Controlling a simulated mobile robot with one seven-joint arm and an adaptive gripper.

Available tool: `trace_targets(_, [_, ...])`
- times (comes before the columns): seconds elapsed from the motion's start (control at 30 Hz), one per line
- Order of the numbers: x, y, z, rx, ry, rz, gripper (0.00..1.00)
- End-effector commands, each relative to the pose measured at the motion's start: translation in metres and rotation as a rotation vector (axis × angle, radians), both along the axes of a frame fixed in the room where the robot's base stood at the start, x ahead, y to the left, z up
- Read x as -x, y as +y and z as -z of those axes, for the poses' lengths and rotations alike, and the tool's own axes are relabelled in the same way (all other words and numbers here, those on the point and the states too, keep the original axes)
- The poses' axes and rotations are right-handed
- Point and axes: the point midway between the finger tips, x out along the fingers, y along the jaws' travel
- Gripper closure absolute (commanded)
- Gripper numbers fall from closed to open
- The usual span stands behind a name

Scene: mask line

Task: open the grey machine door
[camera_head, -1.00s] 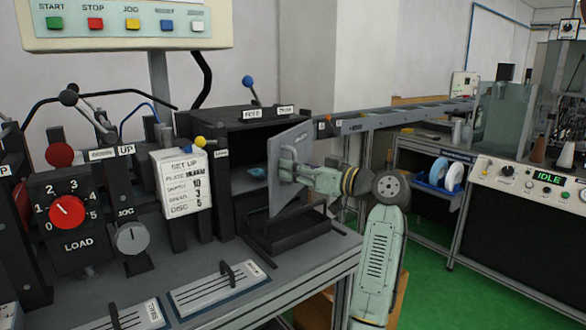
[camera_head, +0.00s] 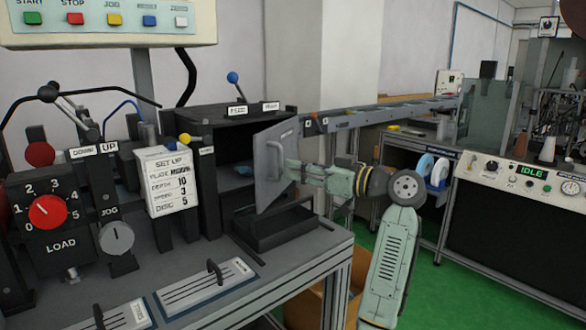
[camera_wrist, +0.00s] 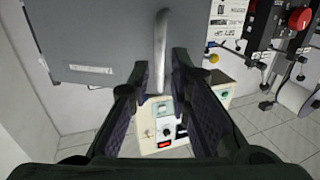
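The grey machine door (camera_head: 268,185) stands swung out from the front of the dark machine box (camera_head: 235,125), whose inside shows to its left. The door's bar handle (camera_wrist: 161,45) runs between my fingers in the wrist view. Finger contact is hard to see.
A black tray (camera_head: 275,228) sits below the door on the bench. A set-up card (camera_head: 170,183) and control knobs stand to the left. A conveyor rail (camera_head: 380,115) runs behind my arm. Green floor (camera_head: 420,275) is open at the right.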

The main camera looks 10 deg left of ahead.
Motion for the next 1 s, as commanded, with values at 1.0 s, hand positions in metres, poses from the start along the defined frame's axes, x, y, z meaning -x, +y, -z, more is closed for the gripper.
trace_targets(1.0, [0.026,-0.061,0.0,-0.001,0.0,0.001,0.82])
